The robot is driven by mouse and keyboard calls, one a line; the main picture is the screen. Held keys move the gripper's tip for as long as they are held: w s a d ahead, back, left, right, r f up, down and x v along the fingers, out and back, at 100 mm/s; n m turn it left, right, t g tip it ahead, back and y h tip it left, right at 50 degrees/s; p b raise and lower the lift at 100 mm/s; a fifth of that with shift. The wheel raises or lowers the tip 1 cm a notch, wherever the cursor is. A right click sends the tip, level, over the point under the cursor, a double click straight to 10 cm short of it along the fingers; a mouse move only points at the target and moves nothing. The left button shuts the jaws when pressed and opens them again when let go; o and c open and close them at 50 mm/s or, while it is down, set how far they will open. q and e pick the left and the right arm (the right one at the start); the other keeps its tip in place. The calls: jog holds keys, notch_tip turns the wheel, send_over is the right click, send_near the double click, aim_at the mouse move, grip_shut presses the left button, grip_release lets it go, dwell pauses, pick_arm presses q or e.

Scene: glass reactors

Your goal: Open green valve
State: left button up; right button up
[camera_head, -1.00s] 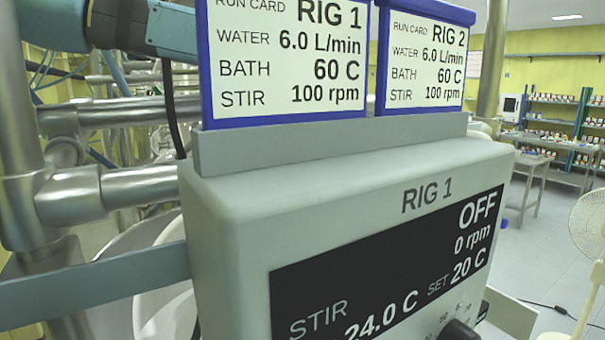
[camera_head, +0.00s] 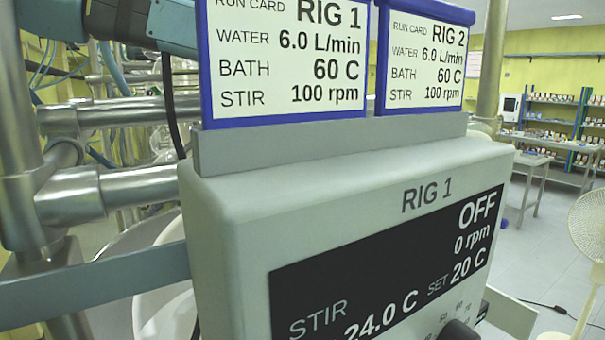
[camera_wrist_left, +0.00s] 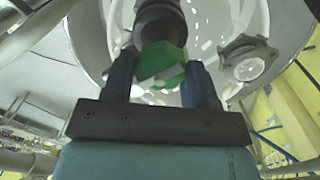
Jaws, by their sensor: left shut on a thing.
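The green valve handle (camera_wrist_left: 162,62) is in the middle of the left wrist view, below a dark round stem (camera_wrist_left: 160,20). My left gripper (camera_wrist_left: 160,75) has its two blue fingers on either side of the green handle and is shut on it. The handle's far side is hidden. In the head view a teal and dark part of my left arm (camera_head: 160,22) shows at the top left. The green valve is not seen in the head view. My right gripper is not in view.
The RIG 1 control box (camera_head: 320,200) stands close in front, reading OFF, 0 rpm. Two blue-framed run cards, RIG 1 (camera_head: 285,60) and RIG 2 (camera_head: 425,60), stand on it. Metal pipes (camera_head: 120,115) are at left. A grey star-shaped knob (camera_wrist_left: 248,60) is right of the green handle.

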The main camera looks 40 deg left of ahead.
pick_arm(q)
jog(key=shift+n, duration=0.6)
jog(key=o, duration=0.9)
notch_tip(320, 180, up, 14)
jog(key=shift+f+b, duration=0.1)
jog(key=shift+b, duration=0.7)
